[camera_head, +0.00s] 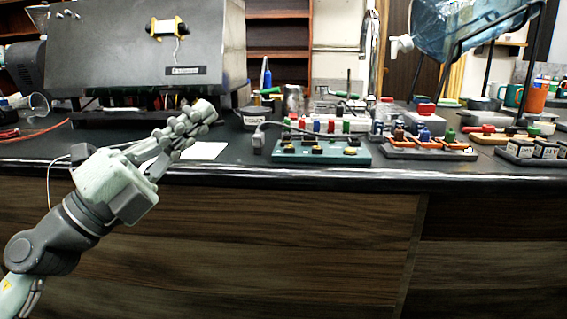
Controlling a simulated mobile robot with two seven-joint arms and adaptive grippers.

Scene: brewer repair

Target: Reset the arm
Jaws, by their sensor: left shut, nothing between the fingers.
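My left arm comes in from the lower left. Its left gripper (200,112) is shut and empty, pointing up and to the right. It shows in front of the counter's front edge and the base of the large grey brewer box (110,48). The fingers appear apart from the things on the counter, though the exact depth is hard to tell. My right gripper is not in view.
The black counter (225,180) runs across the view. A green tray (320,153), a grey tray (430,151) and several small parts stand on it. A cup (252,117) stands behind. A blue water bottle (440,35) leans in a rack at right. Air before the wooden front is clear.

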